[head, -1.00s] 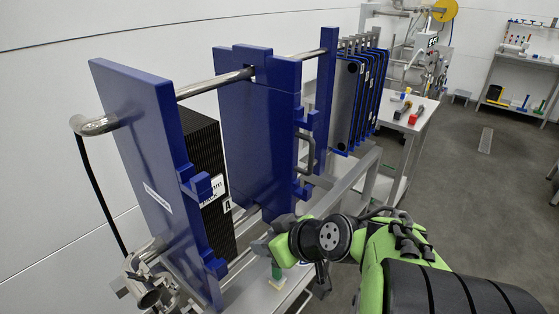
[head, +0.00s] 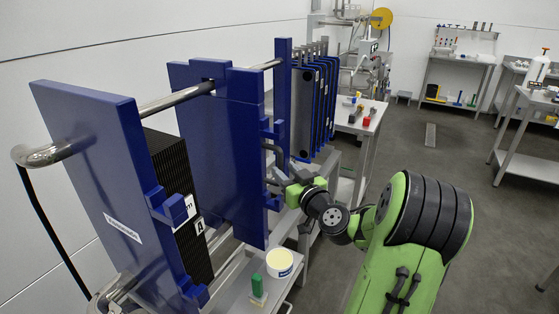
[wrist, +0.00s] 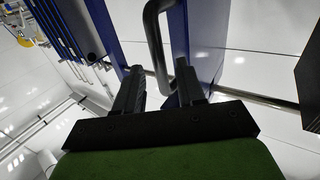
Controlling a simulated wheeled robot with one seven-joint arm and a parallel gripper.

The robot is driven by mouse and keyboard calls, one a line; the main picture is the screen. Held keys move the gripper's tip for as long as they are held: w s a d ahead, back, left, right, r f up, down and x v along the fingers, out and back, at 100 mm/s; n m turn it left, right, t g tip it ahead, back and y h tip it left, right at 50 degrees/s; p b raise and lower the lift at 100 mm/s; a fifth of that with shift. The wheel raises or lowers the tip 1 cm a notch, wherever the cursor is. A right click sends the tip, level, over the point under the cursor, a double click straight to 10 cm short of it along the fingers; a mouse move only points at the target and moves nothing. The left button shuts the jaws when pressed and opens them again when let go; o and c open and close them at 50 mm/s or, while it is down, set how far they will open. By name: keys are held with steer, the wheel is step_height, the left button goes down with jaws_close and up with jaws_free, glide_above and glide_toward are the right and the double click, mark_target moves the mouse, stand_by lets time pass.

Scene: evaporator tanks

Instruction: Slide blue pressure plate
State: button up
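The blue pressure plate (head: 222,150) hangs upright on the steel rails in the middle of the frame. A grey handle (head: 270,150) is on its right edge. My gripper (head: 284,180) is beside the lower part of this handle, partly hidden by my wrist. In the wrist view, my gripper (wrist: 160,82) is open, its two dark fingers apart. The bent handle (wrist: 154,32) shows between the fingers, its lower bend near the right finger. Contact cannot be told. The blue plate also shows in the wrist view (wrist: 206,45).
A blue end plate (head: 95,175) with a black plate stack (head: 180,190) stands at the left. Another blue plate (head: 282,100) and thin hanging plates (head: 315,100) stand behind. A white tub (head: 279,263) and green item (head: 257,287) sit on the near bench. Open floor lies right.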

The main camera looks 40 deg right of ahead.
mark_target(281, 168)
steer(key=x, duration=0.4)
steer(key=shift+p, duration=0.35)
steer(key=shift+s, duration=0.1)
jaws_close()
